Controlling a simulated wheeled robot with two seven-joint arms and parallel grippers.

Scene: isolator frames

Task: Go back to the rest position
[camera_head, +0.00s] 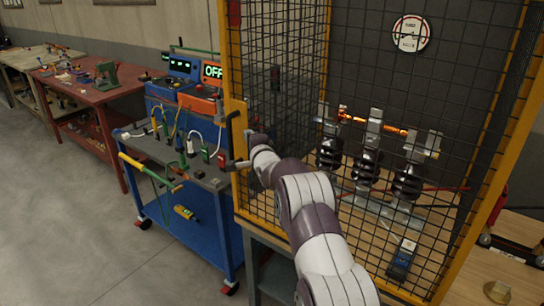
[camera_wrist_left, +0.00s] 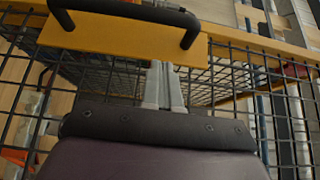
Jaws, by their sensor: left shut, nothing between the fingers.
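My left arm reaches up from the bottom of the head view to the yellow-framed mesh cage (camera_head: 241,190). My left gripper (camera_head: 232,166) is at the cage's left front post, just below a black handle (camera_head: 230,128). In the left wrist view the two grey fingers of my left gripper (camera_wrist_left: 163,88) are together with nothing between them. The black handle (camera_wrist_left: 130,14) on its yellow plate is just beyond the fingertips there. I cannot tell whether the fingers touch the plate. My right gripper is in neither view.
Inside the cage stand black ribbed isolators (camera_head: 366,166) with an orange bar (camera_head: 375,124) across their tops. A red workbench (camera_head: 95,90) is farther left. Grey floor (camera_head: 60,220) is clear.

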